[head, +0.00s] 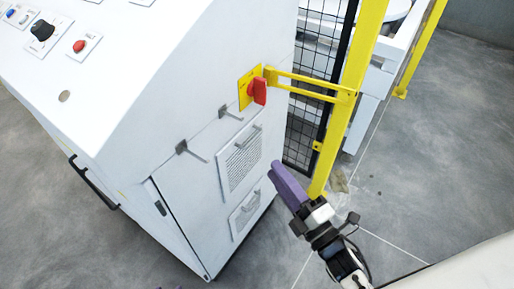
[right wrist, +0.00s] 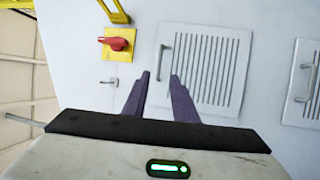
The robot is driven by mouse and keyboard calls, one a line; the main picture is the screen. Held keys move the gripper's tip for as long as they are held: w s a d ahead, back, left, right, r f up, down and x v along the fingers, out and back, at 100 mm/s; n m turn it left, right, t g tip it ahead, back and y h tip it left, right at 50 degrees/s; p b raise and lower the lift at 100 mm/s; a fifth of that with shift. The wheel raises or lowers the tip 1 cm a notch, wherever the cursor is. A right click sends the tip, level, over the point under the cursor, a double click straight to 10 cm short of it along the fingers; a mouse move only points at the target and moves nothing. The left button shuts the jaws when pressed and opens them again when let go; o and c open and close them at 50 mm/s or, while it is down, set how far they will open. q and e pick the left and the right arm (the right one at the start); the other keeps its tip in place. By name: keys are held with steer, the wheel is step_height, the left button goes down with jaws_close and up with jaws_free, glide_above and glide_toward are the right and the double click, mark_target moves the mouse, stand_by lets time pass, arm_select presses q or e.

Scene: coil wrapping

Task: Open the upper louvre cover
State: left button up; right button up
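The upper louvre cover (head: 240,160) is a white slatted panel on the side of the white cabinet, and it looks shut. It also shows in the right wrist view (right wrist: 207,72), with its grey bar handle (right wrist: 162,62) along its left edge there. My right gripper (head: 275,170) has purple fingers and is in front of the cover. In the right wrist view its fingers (right wrist: 160,76) are apart, with the handle's lower end showing between the tips. I cannot tell whether they reach around it. A tiny purple sliver at the head view's bottom edge may be my left gripper.
A lower louvre cover (head: 246,212) with its own handle sits below. A red rotary switch (head: 258,90) on a yellow plate is above. A yellow post (head: 345,110) and black mesh fence (head: 305,125) stand close beside the cabinet. Grey floor lies open at right.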

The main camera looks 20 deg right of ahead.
steer(key=x, duration=1)
steer(key=shift+r, duration=0.1)
jaws_close()
stand_by(1.1)
